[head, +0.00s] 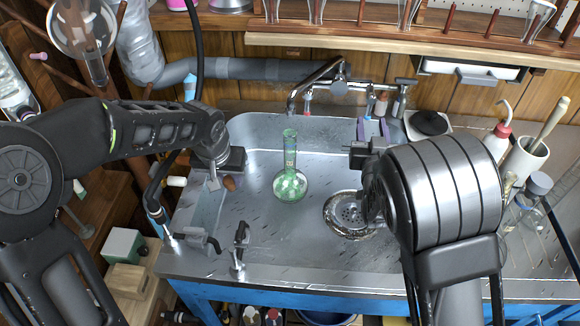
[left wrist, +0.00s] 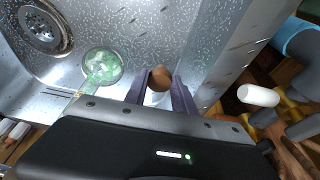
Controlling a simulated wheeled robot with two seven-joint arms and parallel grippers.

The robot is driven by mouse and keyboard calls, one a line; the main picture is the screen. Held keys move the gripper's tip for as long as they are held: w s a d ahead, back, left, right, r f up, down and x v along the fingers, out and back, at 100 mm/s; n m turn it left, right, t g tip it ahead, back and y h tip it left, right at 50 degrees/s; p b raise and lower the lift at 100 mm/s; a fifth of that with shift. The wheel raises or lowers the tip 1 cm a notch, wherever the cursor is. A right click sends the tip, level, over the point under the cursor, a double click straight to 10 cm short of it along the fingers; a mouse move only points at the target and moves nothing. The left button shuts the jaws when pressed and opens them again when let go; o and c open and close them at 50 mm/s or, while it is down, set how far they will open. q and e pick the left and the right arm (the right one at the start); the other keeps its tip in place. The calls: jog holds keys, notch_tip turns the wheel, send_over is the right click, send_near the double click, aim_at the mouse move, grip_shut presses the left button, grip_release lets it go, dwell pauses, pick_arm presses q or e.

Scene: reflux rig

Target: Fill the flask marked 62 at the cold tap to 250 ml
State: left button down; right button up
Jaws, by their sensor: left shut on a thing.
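A round-bottomed glass flask (head: 290,184) with a green tint stands upright in the steel sink, its neck below the tap spout (head: 292,104). I cannot read a number on it. It also shows in the left wrist view (left wrist: 102,67), apart from my fingers. My left gripper (head: 226,181) is at the sink's left side, left of the flask. Its purple fingers are shut on a brown rounded thing (left wrist: 160,79). My right gripper (head: 373,130) is right of the flask near the back of the sink, its purple fingers apart and apparently empty.
The drain (head: 350,214) lies right of the flask, partly behind my right arm. Small fittings (head: 238,250) stand at the sink's front left. A red-capped wash bottle (head: 497,138) and a white pot (head: 525,160) stand at the right. The sink floor in front of the flask is clear.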

aim_at(369, 111)
pick_arm(q)
jog(key=shift+f, duration=0.15)
pick_arm(e)
jog(key=w, duration=0.6)
jog(key=shift+w, duration=0.4)
jog(key=shift+s, duration=0.1)
grip_shut()
